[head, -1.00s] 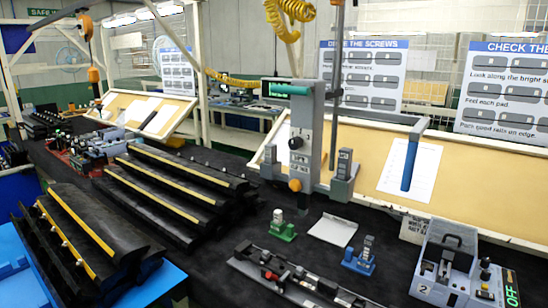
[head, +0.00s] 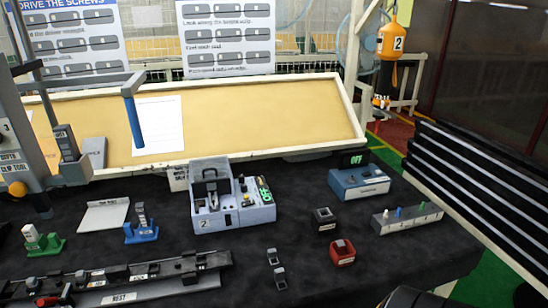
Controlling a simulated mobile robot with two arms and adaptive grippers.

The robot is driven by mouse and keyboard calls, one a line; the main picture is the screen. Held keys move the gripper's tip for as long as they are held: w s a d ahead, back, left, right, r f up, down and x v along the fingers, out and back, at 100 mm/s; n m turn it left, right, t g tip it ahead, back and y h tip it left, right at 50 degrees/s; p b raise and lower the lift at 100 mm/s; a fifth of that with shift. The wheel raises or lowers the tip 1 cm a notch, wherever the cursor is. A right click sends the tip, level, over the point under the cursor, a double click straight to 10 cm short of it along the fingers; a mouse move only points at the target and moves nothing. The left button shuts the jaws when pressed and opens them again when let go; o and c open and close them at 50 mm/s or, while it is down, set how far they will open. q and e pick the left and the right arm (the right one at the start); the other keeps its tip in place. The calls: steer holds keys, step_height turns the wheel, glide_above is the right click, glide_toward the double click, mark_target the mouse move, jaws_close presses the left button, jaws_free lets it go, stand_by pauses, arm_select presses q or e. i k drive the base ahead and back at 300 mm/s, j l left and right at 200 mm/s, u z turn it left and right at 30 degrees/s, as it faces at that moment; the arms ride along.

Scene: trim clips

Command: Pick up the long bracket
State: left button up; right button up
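I cannot tell for sure which thing is the long bracket. A long dark rail (head: 140,279) with several small fittings and a "REST" label lies at the front left of the black table. Several long dark strips with pale edges (head: 480,175) sit stacked on the right. Two small grey metal pieces (head: 273,257) stand on the table at front centre. Neither gripper can be made out; a dark rounded shape at the bottom edge right of centre is cut off and unclear.
A grey box unit marked 2 (head: 212,207) stands mid-table. Right of it are a blue box (head: 358,184), a black block (head: 324,219), a red block (head: 342,252) and a grey peg strip (head: 407,218). Green and blue stands are at left. The black mat (head: 225,285) has bare patches.

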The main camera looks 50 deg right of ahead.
mark_target(279, 273)
steer(key=l+z, duration=0.1)
steer(key=z, duration=1.45)
